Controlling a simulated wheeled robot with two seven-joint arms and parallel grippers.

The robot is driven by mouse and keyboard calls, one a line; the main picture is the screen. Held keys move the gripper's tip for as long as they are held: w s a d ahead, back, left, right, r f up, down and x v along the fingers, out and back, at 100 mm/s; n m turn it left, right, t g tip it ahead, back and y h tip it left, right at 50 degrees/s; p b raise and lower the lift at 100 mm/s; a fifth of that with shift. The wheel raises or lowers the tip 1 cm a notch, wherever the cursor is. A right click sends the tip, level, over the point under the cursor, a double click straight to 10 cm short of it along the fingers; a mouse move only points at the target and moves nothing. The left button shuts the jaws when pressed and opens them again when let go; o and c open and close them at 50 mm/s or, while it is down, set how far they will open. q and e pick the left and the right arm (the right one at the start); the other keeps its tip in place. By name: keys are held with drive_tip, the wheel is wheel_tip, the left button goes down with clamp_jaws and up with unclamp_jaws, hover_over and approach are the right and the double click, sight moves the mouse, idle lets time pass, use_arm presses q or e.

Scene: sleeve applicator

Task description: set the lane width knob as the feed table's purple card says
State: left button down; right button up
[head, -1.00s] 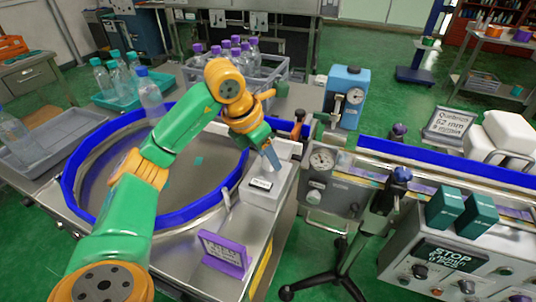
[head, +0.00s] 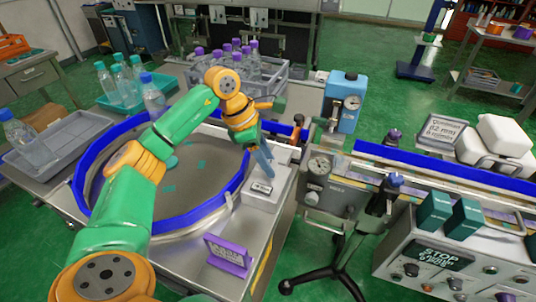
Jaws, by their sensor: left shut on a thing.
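The purple card (head: 228,254) stands tilted on the front of the steel feed table; its lettering is too small to read. A pale grey box (head: 255,198) with a small dark display (head: 262,188) stands at the table's right side, beside the blue-rimmed round turntable (head: 195,215). My left gripper (head: 264,170) points down at the top of this box, its blue-grey fingers closed. They hide what they hold, which sits where a knob on the box would be. The display's figures cannot be read. My right gripper is out of view.
Blue-rimmed conveyor lane (head: 440,178) runs off to the right. Purple-capped bottles fill a crate (head: 292,90) behind. A blue-capped bottle (head: 152,97) stands by the turntable.

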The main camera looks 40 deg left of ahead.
use_arm(q)
drive_tip(key=shift+r+m+g+p, duration=0.1)
drive_tip(key=shift+m+g+p, duration=0.3)
drive_tip(key=shift+m, duration=0.6)
drive_tip(key=shift+c, duration=1.9)
unclamp_jaws()
drive_tip(key=shift+a, duration=0.1)
drive_tip(key=shift+a+r, duration=0.15)
drive_tip(key=shift+r, duration=0.15)
drive_tip(key=v, duration=0.6)
drive_tip(key=shift+a, duration=0.15)
